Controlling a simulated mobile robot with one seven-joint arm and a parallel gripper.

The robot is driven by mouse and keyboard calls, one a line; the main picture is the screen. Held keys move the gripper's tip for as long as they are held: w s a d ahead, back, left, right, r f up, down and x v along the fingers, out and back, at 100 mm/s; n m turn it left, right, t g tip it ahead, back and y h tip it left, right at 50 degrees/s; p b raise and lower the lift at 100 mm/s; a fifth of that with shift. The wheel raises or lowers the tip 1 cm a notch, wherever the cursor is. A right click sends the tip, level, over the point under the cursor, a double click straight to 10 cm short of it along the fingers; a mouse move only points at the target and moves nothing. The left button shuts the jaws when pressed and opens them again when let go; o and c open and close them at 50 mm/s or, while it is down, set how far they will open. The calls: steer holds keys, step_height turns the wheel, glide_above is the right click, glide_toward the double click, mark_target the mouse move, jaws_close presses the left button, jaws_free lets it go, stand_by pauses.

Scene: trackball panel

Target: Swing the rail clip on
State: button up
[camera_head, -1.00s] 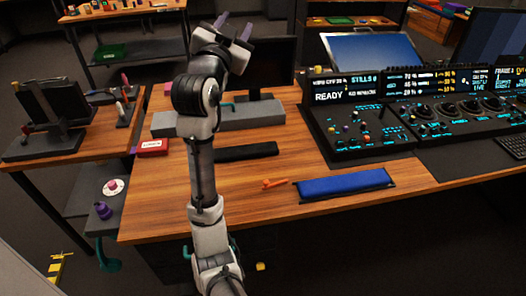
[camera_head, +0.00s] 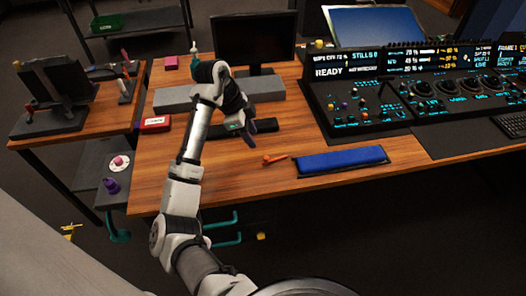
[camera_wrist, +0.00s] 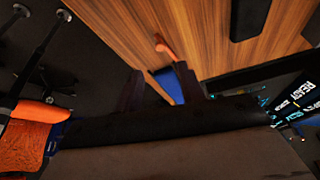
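I cannot tell for certain which thing is the rail clip. A small orange piece (camera_head: 274,159) with a rounded end lies on the wooden desk, just left of a long blue pad (camera_head: 342,161). The orange piece shows near the top middle of the wrist view (camera_wrist: 165,47), with part of the blue pad (camera_wrist: 169,84) beyond my fingers. My gripper (camera_head: 250,132) hangs above the desk, up and to the left of the orange piece. In the wrist view my gripper (camera_wrist: 158,86) has its two dark fingers apart, with nothing held between them.
A control console (camera_head: 365,110) with lit displays fills the desk's right side. A black monitor (camera_head: 253,42) stands behind a grey block (camera_head: 256,88). A red box (camera_head: 155,123) lies on the left. The wood in front of the orange piece is clear.

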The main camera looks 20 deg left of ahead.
mark_target(266, 157)
steer(key=x, duration=0.9)
steer(key=shift+d+f, duration=0.1)
steer(key=shift+c, duration=0.3)
jaws_close()
